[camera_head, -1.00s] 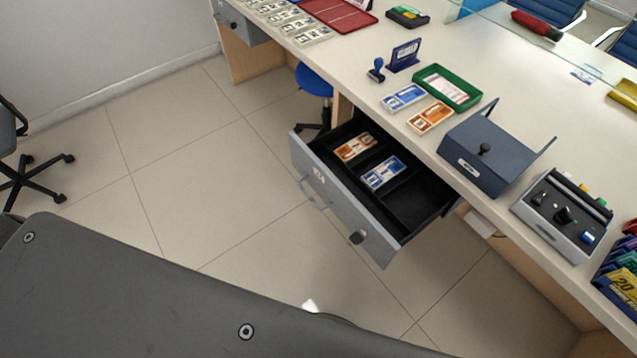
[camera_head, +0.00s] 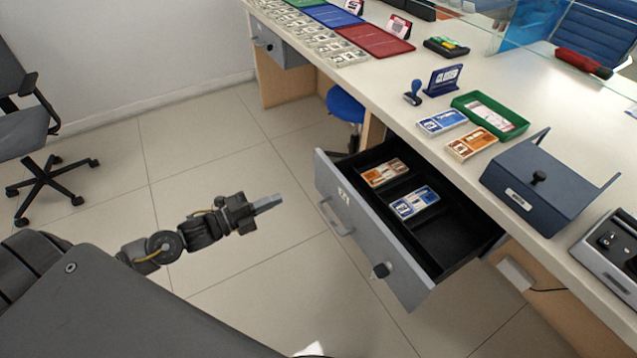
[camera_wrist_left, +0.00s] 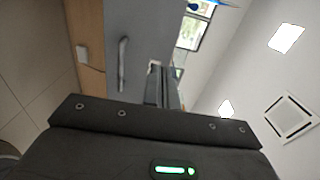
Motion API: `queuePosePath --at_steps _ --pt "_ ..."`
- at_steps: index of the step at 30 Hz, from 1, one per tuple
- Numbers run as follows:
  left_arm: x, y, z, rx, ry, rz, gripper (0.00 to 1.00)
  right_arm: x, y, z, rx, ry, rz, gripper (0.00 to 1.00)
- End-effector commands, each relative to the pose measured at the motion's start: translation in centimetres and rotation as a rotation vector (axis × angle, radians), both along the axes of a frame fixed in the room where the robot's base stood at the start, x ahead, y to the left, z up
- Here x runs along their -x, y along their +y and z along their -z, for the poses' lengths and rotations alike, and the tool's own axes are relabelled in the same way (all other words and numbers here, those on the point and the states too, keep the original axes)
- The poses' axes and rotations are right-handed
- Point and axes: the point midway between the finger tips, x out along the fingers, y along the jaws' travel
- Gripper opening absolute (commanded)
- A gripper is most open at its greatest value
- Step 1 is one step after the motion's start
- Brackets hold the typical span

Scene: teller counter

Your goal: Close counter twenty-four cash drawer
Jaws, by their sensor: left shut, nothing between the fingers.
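The grey cash drawer (camera_head: 360,228) stands pulled out from under the counter, with a bar handle and a dark knob on its front. An orange note bundle (camera_head: 384,172) and a blue one (camera_head: 414,203) lie in its black compartments. My left gripper (camera_head: 270,202) is shut and empty, in the air to the left of the drawer front and apart from it. In the left wrist view, the closed fingers (camera_wrist_left: 162,88) point toward a grey front (camera_wrist_left: 130,50) with a bar handle. My right gripper is not in view.
The counter top (camera_head: 400,95) holds a green tray (camera_head: 490,116), note bundles, a stamp (camera_head: 413,93), a sign (camera_head: 443,80) and a blue-grey box (camera_head: 540,185). A blue stool (camera_head: 346,104) stands beyond the drawer. An office chair (camera_head: 40,130) is at left. Floor before the drawer is clear.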

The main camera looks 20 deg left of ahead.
Motion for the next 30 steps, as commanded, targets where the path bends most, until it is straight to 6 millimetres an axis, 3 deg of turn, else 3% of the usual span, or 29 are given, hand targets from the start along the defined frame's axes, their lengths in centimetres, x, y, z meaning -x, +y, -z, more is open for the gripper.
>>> queuePosePath --at_steps 18,30 --pt "-9.0 -6.4 -0.1 0.004 0.000 -0.003 0.00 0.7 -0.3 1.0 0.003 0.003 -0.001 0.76" --pt "-11.1 -8.0 0.1 0.001 0.002 -0.002 0.00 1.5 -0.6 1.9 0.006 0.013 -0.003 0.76"
